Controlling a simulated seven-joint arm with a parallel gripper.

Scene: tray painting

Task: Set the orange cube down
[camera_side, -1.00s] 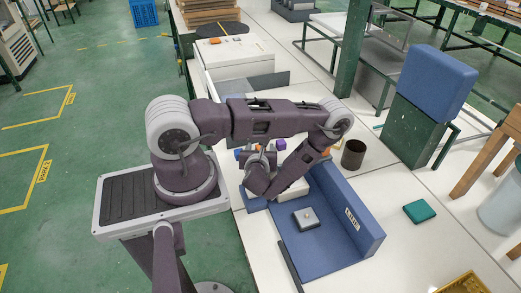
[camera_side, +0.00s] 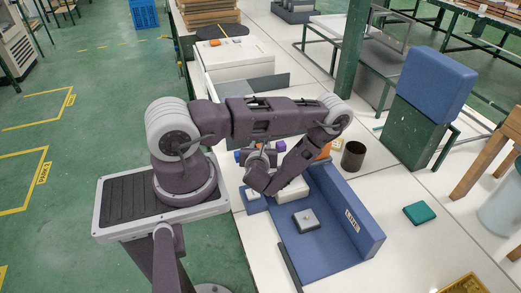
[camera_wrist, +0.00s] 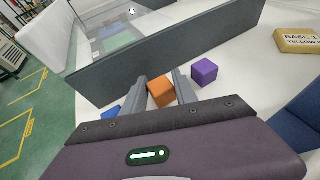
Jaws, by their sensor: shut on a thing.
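In the wrist view the orange cube (camera_wrist: 161,91) sits between the two fingers of my gripper (camera_wrist: 163,88), which is shut on it. A purple cube (camera_wrist: 204,71) stands just to the right of the right finger, apart from it. A blue piece (camera_wrist: 111,113) shows partly to the left of the left finger. I cannot tell whether the orange cube touches the white table.
A grey upright panel (camera_wrist: 170,48) runs close behind the cubes. A yellow labelled block (camera_wrist: 297,40) lies at the right of the wrist view. A blue tray (camera_side: 325,249) with a raised wall holds a grey block (camera_side: 306,220). A dark cylinder (camera_side: 353,155) stands beyond the tray.

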